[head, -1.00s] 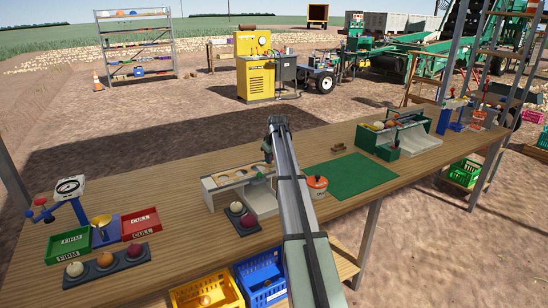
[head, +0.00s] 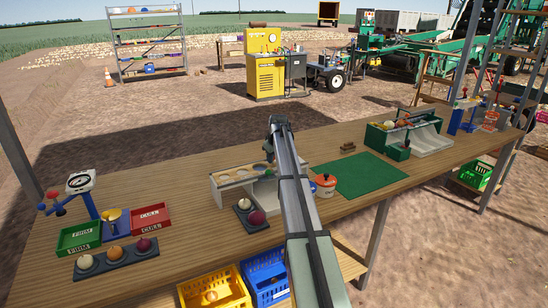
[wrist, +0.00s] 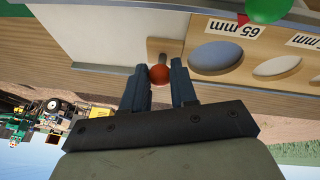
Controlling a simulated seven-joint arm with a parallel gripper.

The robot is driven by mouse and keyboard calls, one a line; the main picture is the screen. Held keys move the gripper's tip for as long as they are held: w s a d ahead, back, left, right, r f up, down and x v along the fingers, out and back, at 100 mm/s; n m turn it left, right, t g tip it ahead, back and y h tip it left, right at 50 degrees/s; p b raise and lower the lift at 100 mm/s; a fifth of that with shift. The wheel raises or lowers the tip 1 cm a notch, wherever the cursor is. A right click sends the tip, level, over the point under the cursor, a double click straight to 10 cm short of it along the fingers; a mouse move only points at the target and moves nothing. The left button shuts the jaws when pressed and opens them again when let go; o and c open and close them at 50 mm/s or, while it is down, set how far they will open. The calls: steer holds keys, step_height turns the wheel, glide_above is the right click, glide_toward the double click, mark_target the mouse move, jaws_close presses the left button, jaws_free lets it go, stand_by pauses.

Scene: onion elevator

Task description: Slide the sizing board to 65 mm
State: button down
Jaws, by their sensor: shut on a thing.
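The sizing board (head: 232,180) is a pale board with round holes on a stand at the middle of the bench, partly hidden by my arm in the head view. The wrist view shows its wooden face (wrist: 180,42), with a round hole beside the "65 mm" label (wrist: 235,29). A red pointer (wrist: 243,19) touches or overlaps the upper edge of that label. A red ball knob (wrist: 158,74) on a short rod sits between the fingertips of my gripper (wrist: 158,88), which is shut on it.
A tray of onions (head: 248,213) lies in front of the board. Green (head: 80,237) and red (head: 150,216) trays are left. A green ball (wrist: 268,9) shows near the label.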

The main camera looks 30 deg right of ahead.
steer(key=shift+a, duration=0.15)
steer(key=c, duration=0.8)
jaws_free()
steer(key=shift+r, duration=0.1)
steer(key=shift+r, duration=2.95)
